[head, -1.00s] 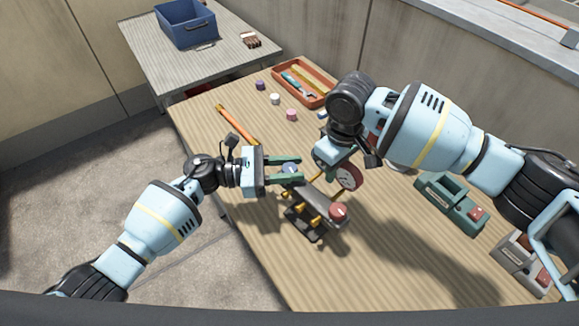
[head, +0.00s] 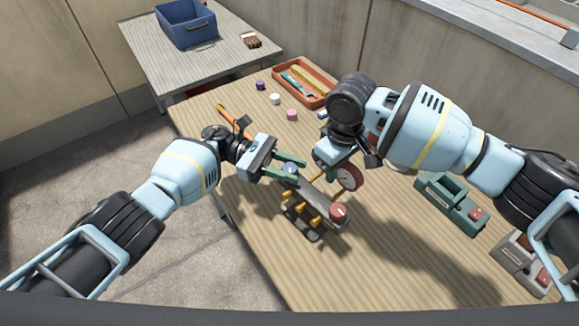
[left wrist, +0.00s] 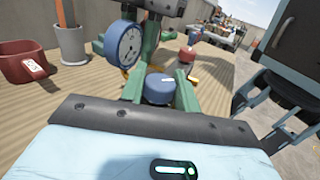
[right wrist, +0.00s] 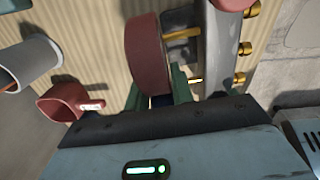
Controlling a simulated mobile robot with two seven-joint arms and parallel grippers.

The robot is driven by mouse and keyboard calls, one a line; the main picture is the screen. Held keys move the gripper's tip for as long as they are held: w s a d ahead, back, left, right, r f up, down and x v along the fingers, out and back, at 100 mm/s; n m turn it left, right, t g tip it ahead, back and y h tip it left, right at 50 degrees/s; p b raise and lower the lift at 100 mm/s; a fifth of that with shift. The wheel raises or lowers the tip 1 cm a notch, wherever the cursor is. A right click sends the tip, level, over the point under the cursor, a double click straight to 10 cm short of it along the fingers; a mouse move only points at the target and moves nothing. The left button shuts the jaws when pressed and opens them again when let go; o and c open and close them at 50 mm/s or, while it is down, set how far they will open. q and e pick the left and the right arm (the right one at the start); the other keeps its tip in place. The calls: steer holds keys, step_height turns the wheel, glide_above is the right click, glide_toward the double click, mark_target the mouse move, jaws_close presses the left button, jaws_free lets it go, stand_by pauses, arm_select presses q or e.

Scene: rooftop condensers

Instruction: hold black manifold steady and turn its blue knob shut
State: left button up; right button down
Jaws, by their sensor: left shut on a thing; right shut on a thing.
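The black manifold (head: 319,196) stands on the bench, with brass fittings, a red knob (head: 338,211) and a red-rimmed gauge (head: 349,177). Its blue knob (left wrist: 159,88) sits between the green fingers of my left gripper (head: 297,171), which is shut on it. A blue-rimmed gauge (left wrist: 125,45) shows beside the knob in the left wrist view. My right gripper (right wrist: 160,97) comes down from above and is shut on the manifold, close by the gauges. The exact part between its fingers is mostly hidden.
An orange tray (head: 325,98) with tools and several small caps lie at the back. A green device (head: 451,205) and a grey device (head: 521,262) stand at right. A red mug (right wrist: 68,101) is close to my right gripper. The front of the bench is clear.

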mark_target(289, 168)
arm_select(q)
steer(key=shift+s+f+g, duration=0.1)
steer(key=shift+f+g, duration=0.15)
steer(key=shift+g, duration=0.15)
stand_by(0.3)
steer(key=o, duration=1)
steer(key=shift+r+m, duration=0.15)
steer(key=shift+m, duration=0.15)
steer(key=shift+c, duration=0.2)
steer(key=shift+r, duration=0.2)
steer(key=shift+r, duration=4.85)
